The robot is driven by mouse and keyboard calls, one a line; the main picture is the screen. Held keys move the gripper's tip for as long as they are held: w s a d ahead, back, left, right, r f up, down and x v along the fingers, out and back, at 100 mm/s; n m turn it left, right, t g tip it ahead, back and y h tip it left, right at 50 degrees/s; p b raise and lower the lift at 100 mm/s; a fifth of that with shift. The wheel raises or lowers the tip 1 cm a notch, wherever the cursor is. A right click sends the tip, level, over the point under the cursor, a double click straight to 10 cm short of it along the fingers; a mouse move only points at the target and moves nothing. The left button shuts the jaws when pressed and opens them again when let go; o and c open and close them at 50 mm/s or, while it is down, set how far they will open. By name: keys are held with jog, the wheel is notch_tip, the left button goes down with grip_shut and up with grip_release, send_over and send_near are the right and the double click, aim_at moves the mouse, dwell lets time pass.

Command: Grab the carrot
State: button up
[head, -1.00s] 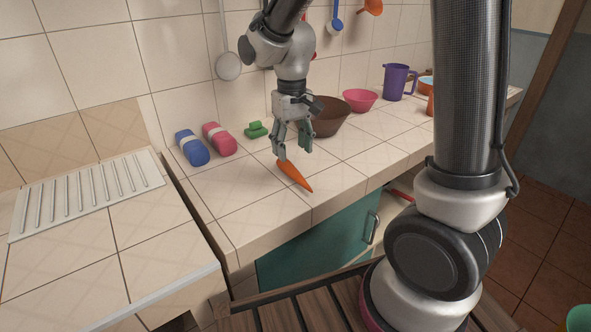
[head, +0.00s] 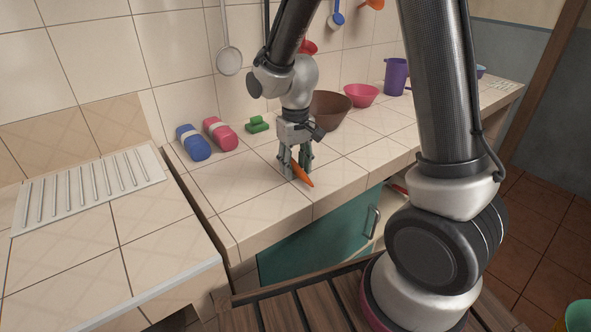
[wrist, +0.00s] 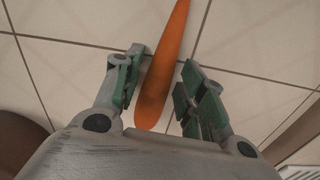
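The orange carrot (head: 303,176) lies on the tiled counter near its front edge. My gripper (head: 293,173) is lowered over it, and the fingers partly hide the carrot in the head view. In the wrist view the carrot (wrist: 163,66) lies lengthwise between the two green-padded fingers of my gripper (wrist: 158,84). The fingers stand apart, with a small gap to the carrot on the left and a gap on the right. The carrot's thick end is near the palm, and its other end runs out of the wrist picture at the top.
Behind my gripper stand a brown bowl (head: 329,110) and a pink bowl (head: 361,95). A green item (head: 258,124), a pink bottle (head: 220,134) and a blue bottle (head: 193,143) lie to the left. A purple jug (head: 396,77) stands farther right. The counter around the carrot is clear.

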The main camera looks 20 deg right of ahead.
jog(key=c, duration=0.6)
jog(key=shift+o, duration=0.2)
jog(key=shift+r, duration=0.1)
